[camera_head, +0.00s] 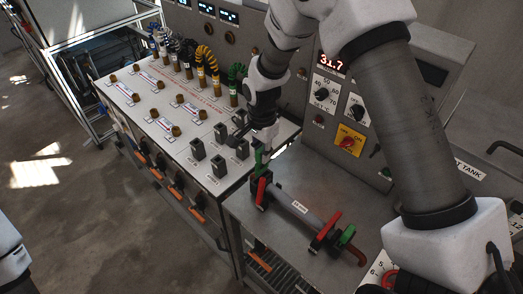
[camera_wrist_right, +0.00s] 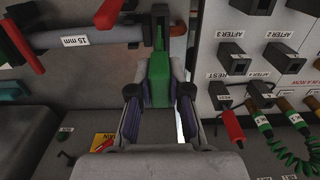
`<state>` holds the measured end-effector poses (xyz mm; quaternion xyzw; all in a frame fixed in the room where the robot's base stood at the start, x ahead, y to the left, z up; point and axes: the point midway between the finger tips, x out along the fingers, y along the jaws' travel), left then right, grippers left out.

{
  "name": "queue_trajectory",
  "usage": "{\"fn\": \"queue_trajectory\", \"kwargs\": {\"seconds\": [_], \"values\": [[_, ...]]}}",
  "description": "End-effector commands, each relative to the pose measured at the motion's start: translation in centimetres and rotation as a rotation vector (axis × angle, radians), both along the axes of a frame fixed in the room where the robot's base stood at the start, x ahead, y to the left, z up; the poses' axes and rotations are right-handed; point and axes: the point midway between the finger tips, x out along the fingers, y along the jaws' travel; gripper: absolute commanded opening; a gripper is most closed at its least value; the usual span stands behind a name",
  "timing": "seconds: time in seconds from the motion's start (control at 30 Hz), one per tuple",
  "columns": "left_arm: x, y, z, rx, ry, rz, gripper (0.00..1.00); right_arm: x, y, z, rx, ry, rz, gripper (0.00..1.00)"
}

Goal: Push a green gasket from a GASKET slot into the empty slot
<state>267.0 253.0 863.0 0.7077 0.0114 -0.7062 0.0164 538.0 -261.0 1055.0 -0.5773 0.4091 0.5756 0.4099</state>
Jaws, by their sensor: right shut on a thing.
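My right gripper (camera_head: 264,140) is at the near right corner of the white panel, above one end of a grey pipe (camera_head: 297,206) labelled 15 mm. In the right wrist view its fingers (camera_wrist_right: 160,95) are closed on both sides of a green handle-like piece (camera_wrist_right: 157,62), which runs up to a dark fitting. The same green piece (camera_head: 258,162) stands roughly upright under the gripper in the head view. Another green piece (camera_head: 347,236) sits at the pipe's far end. I cannot make out a slot marked GASKET. My left gripper is not in view.
Red levers (camera_head: 325,231) stick up beside the pipe on the steel bench (camera_head: 240,207). Black holders (camera_head: 219,167) stand on the white panel (camera_head: 180,110), near coiled hoses (camera_head: 205,58). A control box with dials (camera_head: 323,90) stands behind.

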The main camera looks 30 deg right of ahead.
Motion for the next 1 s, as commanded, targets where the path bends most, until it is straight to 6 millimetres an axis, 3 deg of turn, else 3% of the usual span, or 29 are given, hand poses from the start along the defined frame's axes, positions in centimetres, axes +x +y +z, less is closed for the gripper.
{"fn": "queue_trajectory", "kwargs": {"seconds": [1.0], "values": [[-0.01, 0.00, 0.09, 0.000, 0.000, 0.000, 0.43, -0.03, 0.02, -0.99, 0.000, 0.001, 0.000, 0.00]]}}
